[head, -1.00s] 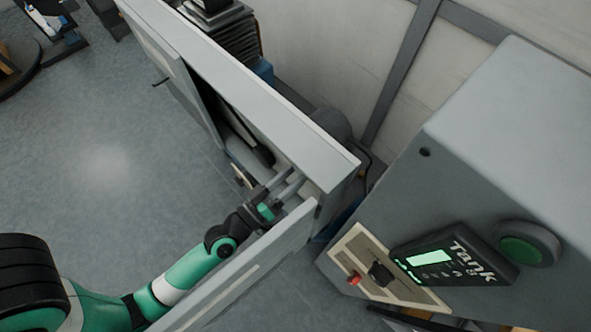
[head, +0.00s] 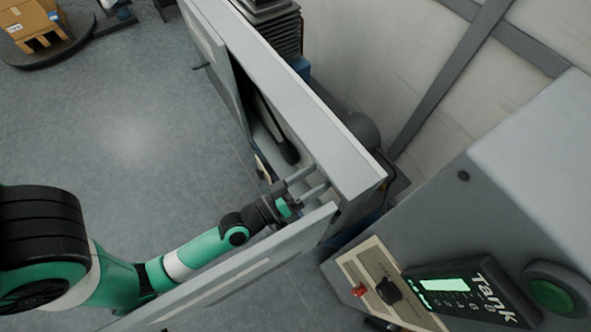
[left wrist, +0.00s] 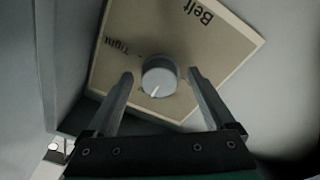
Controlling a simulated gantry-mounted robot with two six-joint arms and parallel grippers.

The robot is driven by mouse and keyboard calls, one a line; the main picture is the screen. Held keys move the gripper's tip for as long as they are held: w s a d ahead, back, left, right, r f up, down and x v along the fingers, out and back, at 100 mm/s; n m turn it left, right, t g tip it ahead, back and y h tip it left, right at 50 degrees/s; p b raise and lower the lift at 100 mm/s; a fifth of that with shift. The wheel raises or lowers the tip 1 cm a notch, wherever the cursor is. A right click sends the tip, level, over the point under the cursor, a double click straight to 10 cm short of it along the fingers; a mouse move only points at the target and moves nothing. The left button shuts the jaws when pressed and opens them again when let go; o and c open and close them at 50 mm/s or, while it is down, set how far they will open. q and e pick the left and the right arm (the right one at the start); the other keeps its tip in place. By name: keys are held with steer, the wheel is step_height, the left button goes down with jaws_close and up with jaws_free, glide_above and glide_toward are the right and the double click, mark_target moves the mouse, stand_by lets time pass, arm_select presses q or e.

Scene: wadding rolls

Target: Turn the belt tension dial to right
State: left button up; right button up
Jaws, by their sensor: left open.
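The belt tension dial (left wrist: 158,82) is a round grey knob with a white pointer line. It sits on a tan label plate (left wrist: 215,45) that reads "Belt" and "Tight", seen turned over in the left wrist view. The pointer line aims toward the lower left of that view. My left gripper (left wrist: 160,76) is open, with one finger on each side of the dial and a visible gap on both sides. In the head view my left gripper (head: 315,182) reaches into the opened cabinet (head: 330,145); the dial is hidden there.
An open cabinet door (head: 240,275) stands close beside my left forearm. A grey "Tank" control box (head: 480,210) with a green button (head: 550,296) and a red button (head: 359,291) is at the right. Open floor (head: 120,150) lies at the left.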

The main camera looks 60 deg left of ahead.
arm_select(q)
steer(key=s+d+f+b, duration=0.1)
steer(key=s+b, duration=0.5)
steer(key=s, duration=0.5)
steer(key=shift+s+b, duration=0.25)
steer(key=shift+b, duration=0.05)
steer(key=shift+f, duration=0.1)
